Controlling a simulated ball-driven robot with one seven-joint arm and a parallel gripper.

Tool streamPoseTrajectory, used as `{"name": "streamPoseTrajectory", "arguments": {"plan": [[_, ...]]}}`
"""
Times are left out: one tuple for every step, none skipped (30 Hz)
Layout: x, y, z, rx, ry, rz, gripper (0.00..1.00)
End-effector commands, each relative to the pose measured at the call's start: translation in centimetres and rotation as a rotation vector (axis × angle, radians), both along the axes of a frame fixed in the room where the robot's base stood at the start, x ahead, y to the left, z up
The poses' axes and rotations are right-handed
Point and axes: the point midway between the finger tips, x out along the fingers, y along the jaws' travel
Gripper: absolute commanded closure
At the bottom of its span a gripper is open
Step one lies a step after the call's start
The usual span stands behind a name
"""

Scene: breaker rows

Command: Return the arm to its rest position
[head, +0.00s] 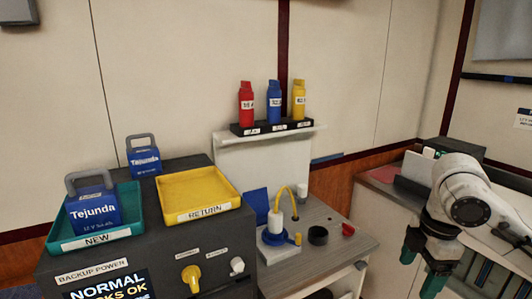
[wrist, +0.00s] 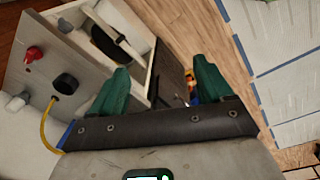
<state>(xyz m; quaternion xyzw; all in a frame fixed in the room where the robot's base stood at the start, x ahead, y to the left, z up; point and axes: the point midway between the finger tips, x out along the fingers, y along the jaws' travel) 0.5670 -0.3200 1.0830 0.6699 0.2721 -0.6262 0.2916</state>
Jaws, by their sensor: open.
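My arm is at the right of the head view, with my gripper (head: 424,262) pointing down beside the right-hand counter. Its green fingers are apart with nothing between them. In the wrist view my gripper (wrist: 160,82) also shows open and empty, its two green fingers spread over the floor and an open drawer or cabinet below.
Left is a dark cabinet with a teal NEW tray (head: 128,229), a yellow RETURN tray (head: 190,181) and blue Tejunda batteries (head: 93,208). Coloured bottles (head: 272,102) stand on a shelf.

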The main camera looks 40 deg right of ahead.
Motion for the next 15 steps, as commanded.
{"name": "streamPoseTrajectory", "arguments": {"plan": [[0.8,0.3,0.1,0.001,-0.022,0.002,0.21],[1.2,0.4,0.2,0.002,-0.034,0.002,0.21],[1.8,0.6,0.3,0.003,-0.049,0.002,0.21],[2.4,0.9,0.4,0.005,-0.065,0.003,0.21],[2.9,1.1,0.5,0.006,-0.080,0.002,0.21],[3.7,1.4,0.7,0.010,-0.101,0.004,0.21],[4.3,1.7,0.8,0.012,-0.117,0.003,0.21],[5.0,2.0,0.9,0.015,-0.136,0.003,0.21],[5.9,2.4,1.0,0.022,-0.160,0.002,0.21],[6.6,2.8,1.2,0.025,-0.181,0.001,0.21],[7.3,3.2,1.3,0.032,-0.201,-0.001,0.21],[8.2,3.7,1.5,0.040,-0.229,-0.005,0.21],[9.0,4.2,1.6,0.050,-0.251,-0.008,0.21],[9.8,4.7,1.7,0.059,-0.275,-0.012,0.21],[10.9,5.5,1.9,0.074,-0.307,-0.018,0.21]]}}
